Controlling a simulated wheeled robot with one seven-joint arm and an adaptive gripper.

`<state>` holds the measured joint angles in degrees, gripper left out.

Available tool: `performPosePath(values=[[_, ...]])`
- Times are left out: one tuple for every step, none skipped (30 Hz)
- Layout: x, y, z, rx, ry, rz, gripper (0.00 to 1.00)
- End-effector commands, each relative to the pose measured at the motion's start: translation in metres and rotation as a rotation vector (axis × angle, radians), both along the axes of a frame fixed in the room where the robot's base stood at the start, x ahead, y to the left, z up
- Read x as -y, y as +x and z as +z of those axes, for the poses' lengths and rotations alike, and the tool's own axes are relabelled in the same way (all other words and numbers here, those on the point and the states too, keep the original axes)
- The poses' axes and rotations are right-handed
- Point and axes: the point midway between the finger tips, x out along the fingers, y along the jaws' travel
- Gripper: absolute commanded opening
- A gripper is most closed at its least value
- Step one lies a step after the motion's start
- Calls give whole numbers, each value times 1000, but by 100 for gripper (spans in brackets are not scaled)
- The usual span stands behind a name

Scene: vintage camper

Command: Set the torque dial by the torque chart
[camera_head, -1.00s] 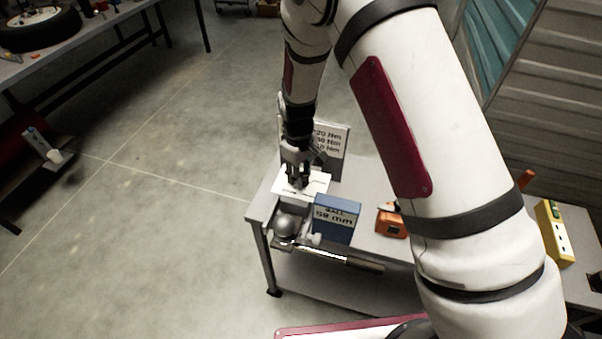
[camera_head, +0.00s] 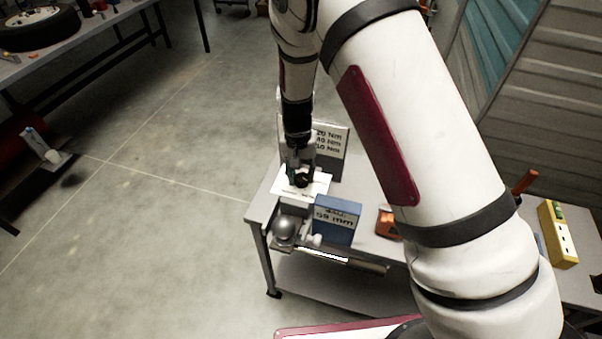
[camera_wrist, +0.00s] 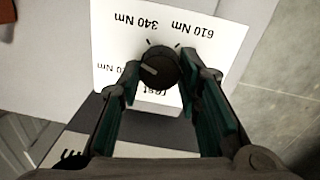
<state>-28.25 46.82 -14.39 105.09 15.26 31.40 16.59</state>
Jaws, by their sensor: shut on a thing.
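The torque dial (camera_wrist: 157,65) is a dark round knob on a white plate (camera_wrist: 205,60), between the two fingers of my gripper (camera_wrist: 163,75) in the wrist view. Labels 340 Nm and 610 Nm read upside down at the plate's far side; another label is partly covered by a finger. In the head view my gripper (camera_head: 299,172) is down at the plate, shut on the dial. The torque chart (camera_head: 331,141) stands behind it, its left part hidden by my arm.
A blue box marked 59 mm (camera_head: 337,220) stands in front of the plate, with a grey ball (camera_head: 284,230) to its left. An orange device (camera_head: 387,224) sits to the right, partly behind my arm. A yellow box (camera_head: 556,235) is at far right.

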Motion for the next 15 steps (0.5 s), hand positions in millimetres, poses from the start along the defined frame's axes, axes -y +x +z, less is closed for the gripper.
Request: performPosePath(values=[[0,0,0,-1,0,-44,4],[0,0,0,0,0,-72,4],[0,0,0,1,0,-110,4],[0,0,0,0,0,-139,4],[0,0,0,1,0,-168,4],[0,0,0,1,0,-206,4],[0,0,0,0,0,-233,4],[0,0,0,0,0,-261,4],[0,0,0,-1,0,-299,4],[0,0,0,0,0,-328,4],[0,0,0,-1,0,-358,4],[0,0,0,0,0,-396,4],[0,1,0,1,0,-424,4],[0,1,0,0,0,-453,4],[0,1,0,1,1,-491,4]])
